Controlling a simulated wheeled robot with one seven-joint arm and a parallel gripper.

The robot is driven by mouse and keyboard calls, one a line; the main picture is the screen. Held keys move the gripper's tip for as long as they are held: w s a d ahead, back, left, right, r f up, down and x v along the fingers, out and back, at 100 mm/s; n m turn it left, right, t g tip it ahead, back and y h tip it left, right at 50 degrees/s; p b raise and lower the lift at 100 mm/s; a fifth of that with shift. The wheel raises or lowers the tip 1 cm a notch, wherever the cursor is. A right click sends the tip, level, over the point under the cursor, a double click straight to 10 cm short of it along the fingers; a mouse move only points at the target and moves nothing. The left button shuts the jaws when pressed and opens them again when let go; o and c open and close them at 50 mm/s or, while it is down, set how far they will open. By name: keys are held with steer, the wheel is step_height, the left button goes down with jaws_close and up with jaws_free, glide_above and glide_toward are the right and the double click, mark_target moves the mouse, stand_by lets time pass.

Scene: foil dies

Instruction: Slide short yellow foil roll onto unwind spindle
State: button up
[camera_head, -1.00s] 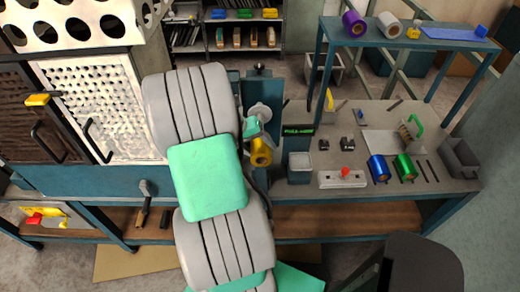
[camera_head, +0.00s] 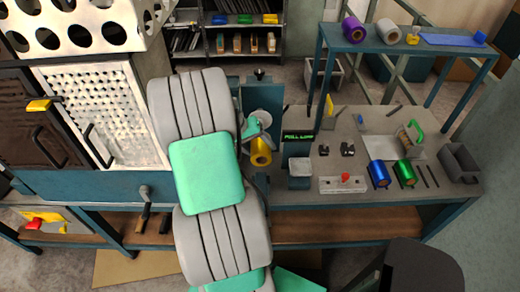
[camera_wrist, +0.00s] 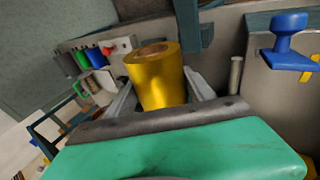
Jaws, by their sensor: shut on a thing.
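The yellow foil roll (camera_head: 261,153) is in my gripper (camera_head: 258,138), beside the machine at the bench. In the wrist view the roll (camera_wrist: 156,80) shows its open core at the top end, and the two gripper fingers (camera_wrist: 160,96) close on its sides.
A box with a red button (camera_head: 343,184) stands in front. A perforated cabinet door (camera_head: 102,112) is left of my arm.

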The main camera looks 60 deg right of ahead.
steer(key=shift+w+d+p, duration=0.25)
steer(key=shift+w+d, duration=0.35)
steer(key=shift+d, duration=0.6)
steer(key=shift+w+d+p, duration=0.25)
steer(key=shift+w+d, duration=0.3)
steer(key=shift+d, duration=0.6)
steer(key=shift+w+d+p, duration=0.25)
steer(key=shift+w+d, duration=0.35)
steer(key=shift+d, duration=0.6)
steer(key=o, duration=1.8)
steer(key=shift+o, duration=0.2)
